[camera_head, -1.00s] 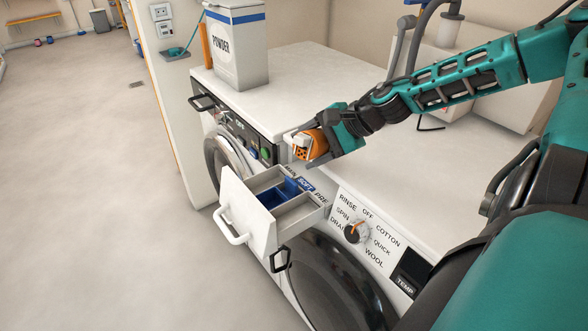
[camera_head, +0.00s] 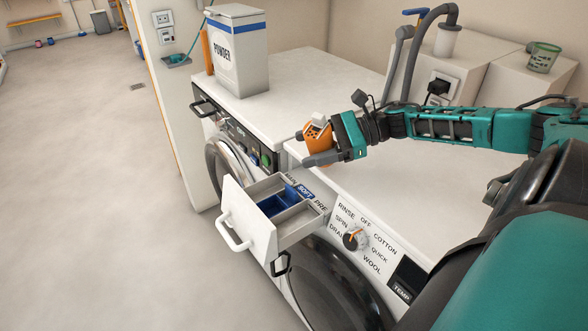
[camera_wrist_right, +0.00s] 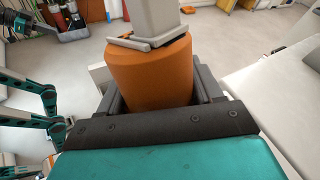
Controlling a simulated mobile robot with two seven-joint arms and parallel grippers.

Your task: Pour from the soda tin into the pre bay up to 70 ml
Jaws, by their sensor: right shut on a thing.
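The soda tin (camera_head: 318,146) is orange with a pale grey top piece. It looks roughly upright in the head view, and its orange side fills the middle of the right wrist view (camera_wrist_right: 150,76). My right gripper (camera_head: 306,149) is shut around it, above the machine's front top edge, behind the open drawer. The drawer (camera_head: 250,226) has a blue insert in the soft bay (camera_head: 279,203). The pre bay (camera_head: 300,221) is at its right, by the PRE label. I see no stream, and any liquid level is too small to tell.
A white powder box (camera_head: 239,52) stands at the back left of the worktop (camera_head: 285,88). A dial (camera_head: 355,239) is right of the drawer. The worktop between is clear.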

